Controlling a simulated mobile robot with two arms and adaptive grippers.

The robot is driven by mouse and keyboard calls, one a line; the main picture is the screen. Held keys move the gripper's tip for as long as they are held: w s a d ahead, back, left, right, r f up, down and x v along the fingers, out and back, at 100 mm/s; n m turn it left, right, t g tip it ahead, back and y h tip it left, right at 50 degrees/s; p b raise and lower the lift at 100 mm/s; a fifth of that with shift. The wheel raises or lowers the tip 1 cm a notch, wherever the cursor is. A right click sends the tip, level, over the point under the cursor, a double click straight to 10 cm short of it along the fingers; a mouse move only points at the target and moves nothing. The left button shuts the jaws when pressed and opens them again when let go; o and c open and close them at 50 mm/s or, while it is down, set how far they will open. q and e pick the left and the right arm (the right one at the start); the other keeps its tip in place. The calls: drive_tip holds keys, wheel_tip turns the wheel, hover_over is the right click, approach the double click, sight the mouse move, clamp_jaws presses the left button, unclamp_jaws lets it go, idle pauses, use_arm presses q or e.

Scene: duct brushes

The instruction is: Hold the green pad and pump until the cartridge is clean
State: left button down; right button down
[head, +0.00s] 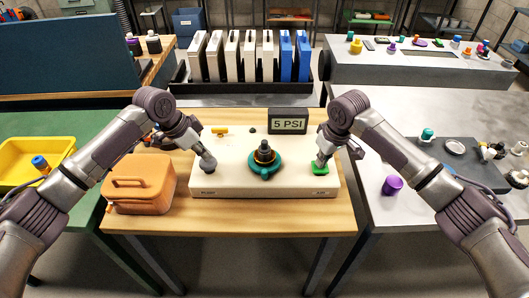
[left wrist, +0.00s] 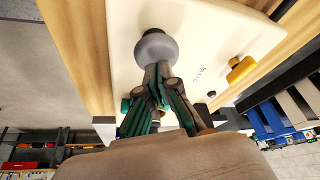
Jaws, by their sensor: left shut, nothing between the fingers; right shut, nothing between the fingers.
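A cream unit (head: 230,180) lies on the wooden table. A black cartridge (head: 264,153) with an orange band stands upright in a teal ring (head: 264,171) at its middle. My left gripper (head: 206,157) is shut, its tips at the grey round pump knob (head: 208,164); the knob also shows at the fingertips in the left wrist view (left wrist: 155,48). It seems to touch the knob. My right gripper (head: 321,161) is shut, its tips at the green pad (head: 320,171) on the right of the unit. They appear to touch the pad. A display (head: 288,122) reads 5 PSI.
An orange case (head: 140,188) sits left of the unit, near my left arm. A yellow bin (head: 35,160) stands further left. A rack of white and blue panels (head: 250,56) stands behind. A purple cup (head: 392,185) is on the grey table at right.

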use_arm(q)
drive_tip(key=shift+f, duration=0.15)
drive_tip(key=shift+f, duration=1.05)
drive_tip(key=shift+r, duration=1.2)
wheel_tip(320, 180, up, 7)
idle(0.4)
use_arm(e)
drive_tip(key=shift+r, duration=3.5)
